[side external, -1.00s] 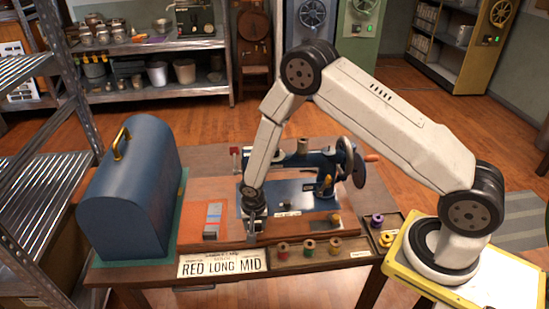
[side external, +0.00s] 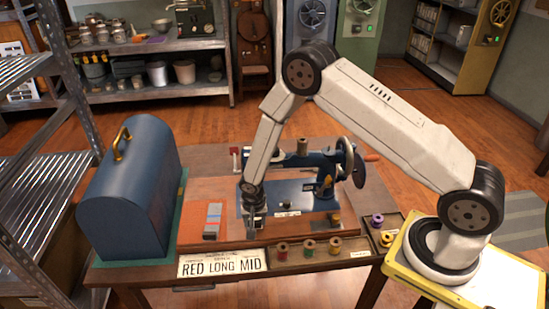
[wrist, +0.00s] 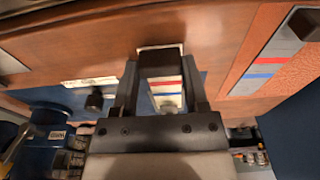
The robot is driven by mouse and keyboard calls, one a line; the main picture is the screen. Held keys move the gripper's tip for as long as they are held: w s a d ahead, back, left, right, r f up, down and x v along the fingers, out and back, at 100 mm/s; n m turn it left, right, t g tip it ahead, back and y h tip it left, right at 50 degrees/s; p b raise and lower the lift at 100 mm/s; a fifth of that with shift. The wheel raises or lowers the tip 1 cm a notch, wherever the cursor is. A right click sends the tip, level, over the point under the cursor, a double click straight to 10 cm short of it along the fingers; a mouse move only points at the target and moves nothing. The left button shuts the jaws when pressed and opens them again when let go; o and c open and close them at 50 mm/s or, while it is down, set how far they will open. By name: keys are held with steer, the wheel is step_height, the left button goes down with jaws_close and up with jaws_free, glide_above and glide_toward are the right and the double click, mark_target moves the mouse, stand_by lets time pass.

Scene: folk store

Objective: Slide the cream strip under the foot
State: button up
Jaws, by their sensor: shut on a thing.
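My gripper (side external: 254,228) is at the front left of the blue sewing machine (side external: 293,185), low over the wooden board. In the wrist view my gripper (wrist: 161,80) is shut on a dark block at the end of the cream strip (wrist: 166,88). The strip shows between the fingers, with a red band and a blue band across it. In the side view the arm hides most of the strip. I cannot make out the foot clearly.
A grey strip (side external: 214,214) with blue and red bands lies on the orange pad (side external: 193,228) to the left. A blue domed case (side external: 130,195) stands further left. Thread spools (side external: 309,244) sit in a front tray beside a "RED LONG MID" card (side external: 222,264).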

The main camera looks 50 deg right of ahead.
steer(key=o, duration=1.1)
steer(key=shift+c, duration=0.2)
step_height(320, 180, up, 8)
steer(key=shift+s+a+f, duration=0.15)
steer(key=shift+s+a, duration=0.2)
stand_by(0.3)
